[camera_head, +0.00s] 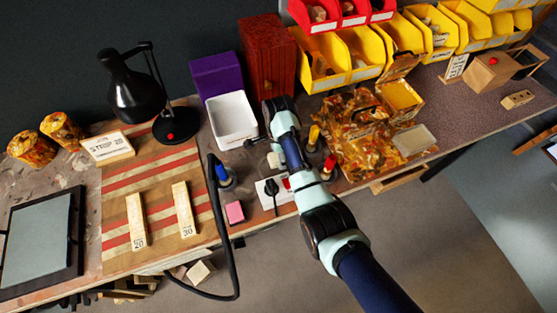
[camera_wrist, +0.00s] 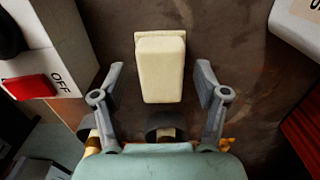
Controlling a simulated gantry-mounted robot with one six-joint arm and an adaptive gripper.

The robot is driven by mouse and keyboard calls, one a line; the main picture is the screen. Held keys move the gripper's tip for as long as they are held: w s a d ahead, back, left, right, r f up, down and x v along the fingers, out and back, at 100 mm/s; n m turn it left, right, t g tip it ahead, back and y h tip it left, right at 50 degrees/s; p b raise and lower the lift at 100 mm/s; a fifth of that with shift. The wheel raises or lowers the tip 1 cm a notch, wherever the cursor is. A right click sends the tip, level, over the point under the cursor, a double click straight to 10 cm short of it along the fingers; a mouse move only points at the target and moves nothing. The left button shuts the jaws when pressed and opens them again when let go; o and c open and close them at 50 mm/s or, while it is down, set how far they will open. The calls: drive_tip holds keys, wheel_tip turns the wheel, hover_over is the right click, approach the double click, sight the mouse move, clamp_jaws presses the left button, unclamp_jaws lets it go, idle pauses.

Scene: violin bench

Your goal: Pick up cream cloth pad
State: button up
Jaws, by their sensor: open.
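The cream cloth pad (camera_wrist: 162,72) is a small pale block on the brown bench, in the upper middle of the wrist view. My gripper (camera_wrist: 160,88) is open, with one finger to each side of the pad's near half and a visible gap on both sides. I cannot tell the height of the fingertips above the bench. In the head view the pad (camera_head: 274,160) shows as a small cream patch beside my arm, and my fingers are mostly hidden there.
A white tray (camera_head: 233,121) stands behind the pad. A blue-topped bottle (camera_head: 223,174) and a pink block (camera_head: 235,212) are to the left. A patterned mat (camera_head: 350,150) lies right.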

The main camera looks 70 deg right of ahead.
drive_tip(key=shift+f, duration=0.15)
drive_tip(key=c, duration=1.2)
drive_tip(key=shift+o, duration=0.2)
wheel_tip(320, 180, up, 20)
drive_tip(key=p, duration=1.2)
